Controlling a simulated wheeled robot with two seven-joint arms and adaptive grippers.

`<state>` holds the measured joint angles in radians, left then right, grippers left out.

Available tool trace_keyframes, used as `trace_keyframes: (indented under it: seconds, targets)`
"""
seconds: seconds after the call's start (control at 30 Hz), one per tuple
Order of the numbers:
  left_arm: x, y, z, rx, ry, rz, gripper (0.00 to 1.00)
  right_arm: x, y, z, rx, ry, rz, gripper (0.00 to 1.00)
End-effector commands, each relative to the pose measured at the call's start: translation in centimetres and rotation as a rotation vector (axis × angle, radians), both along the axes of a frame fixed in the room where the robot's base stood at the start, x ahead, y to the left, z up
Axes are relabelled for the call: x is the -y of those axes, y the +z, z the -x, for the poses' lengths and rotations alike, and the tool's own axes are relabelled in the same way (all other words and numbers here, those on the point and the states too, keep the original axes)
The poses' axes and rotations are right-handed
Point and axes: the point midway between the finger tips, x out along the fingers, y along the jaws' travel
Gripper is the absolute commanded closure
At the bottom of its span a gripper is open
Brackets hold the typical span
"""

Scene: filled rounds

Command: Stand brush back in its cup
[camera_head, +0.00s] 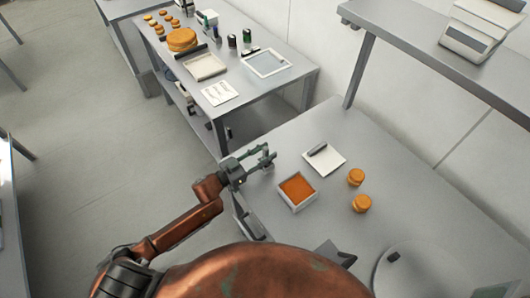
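I cannot pick out the brush for sure. A small dark rod-like thing (318,149) lies on a white sheet (325,160) to the right of the gripper, apart from it. On the far table, small dark upright containers (247,37) stand near the back edge. They are too small to tell which is the cup. My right gripper cannot be made out.
A white box with orange filling (297,206) and two orange rounds (356,177) are on the near table. The far table (290,85) holds a tray (205,67), a tablet-like panel (266,62) and more rounds. A raised shelf (420,48) is at upper right.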

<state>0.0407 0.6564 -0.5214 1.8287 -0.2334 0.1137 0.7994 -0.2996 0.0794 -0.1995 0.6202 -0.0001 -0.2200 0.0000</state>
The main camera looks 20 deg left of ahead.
Motion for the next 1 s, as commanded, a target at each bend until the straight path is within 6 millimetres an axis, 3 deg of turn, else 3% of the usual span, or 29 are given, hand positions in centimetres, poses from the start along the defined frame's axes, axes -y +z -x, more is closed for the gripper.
trace_keyframes:
  seconds: [0.33,0.8,1.0]
  targets:
    - [-0.4,0.2,0.5,0.0,0.001,-0.001,0.68,0.0,0.0,0.0,0.0,0.0,0.0,1.0]
    - [-5.9,0.2,7.6,-0.002,0.001,-0.001,0.68,0.0,-0.3,0.1,-0.001,0.001,0.0,1.0]
    - [-7.2,0.3,9.2,0.001,0.001,-0.001,0.68,0.0,-0.4,0.1,-0.002,0.001,0.0,1.0]
